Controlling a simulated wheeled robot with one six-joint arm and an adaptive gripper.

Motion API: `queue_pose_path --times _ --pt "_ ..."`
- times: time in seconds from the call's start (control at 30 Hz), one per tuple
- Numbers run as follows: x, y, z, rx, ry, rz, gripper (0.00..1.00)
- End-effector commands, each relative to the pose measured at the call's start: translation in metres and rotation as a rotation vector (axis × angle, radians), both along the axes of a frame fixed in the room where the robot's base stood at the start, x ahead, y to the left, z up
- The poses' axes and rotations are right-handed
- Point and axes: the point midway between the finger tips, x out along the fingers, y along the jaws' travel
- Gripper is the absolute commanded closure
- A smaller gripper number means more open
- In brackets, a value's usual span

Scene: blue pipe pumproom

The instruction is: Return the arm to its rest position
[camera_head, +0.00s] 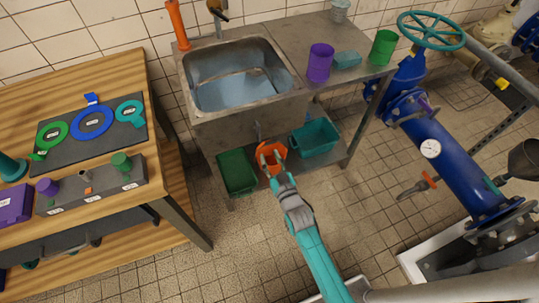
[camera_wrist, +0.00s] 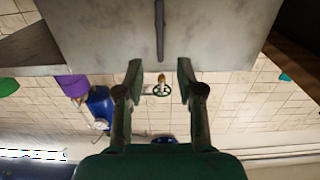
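My teal arm (camera_head: 311,245) reaches up from the bottom of the head view, out over the tiled floor. My gripper (camera_head: 277,174) is at its end, in front of the sink stand, low between the two bins. In the wrist view my gripper (camera_wrist: 160,80) shows two dark green fingers spread apart with nothing held between them. An orange rounded thing (camera_head: 271,154) shows right at the gripper's end in the head view. I cannot tell whether they touch.
The metal sink (camera_head: 252,119) stands behind the gripper, with a green bin (camera_head: 237,172) and a teal bin (camera_head: 315,137) on its lower shelf. A wooden workbench (camera_head: 115,75) is at left. A blue pipe (camera_head: 455,165) is at right. Tiled floor is free around the arm.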

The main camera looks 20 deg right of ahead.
Motion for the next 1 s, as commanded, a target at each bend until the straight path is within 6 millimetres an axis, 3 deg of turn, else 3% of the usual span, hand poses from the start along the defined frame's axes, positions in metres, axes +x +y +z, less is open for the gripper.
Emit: queue_pose_path --times 0.27,0.43,0.67,1.0 --pt "-0.001 0.0 0.0 0.0 0.0 0.0 0.62" --pt "-0.026 0.0 -0.006 0.001 0.015 0.0 0.62" --pt "-0.114 -0.001 -0.012 0.003 0.061 -0.001 0.62" --pt "-0.243 -0.001 0.011 0.007 0.134 -0.002 0.62"
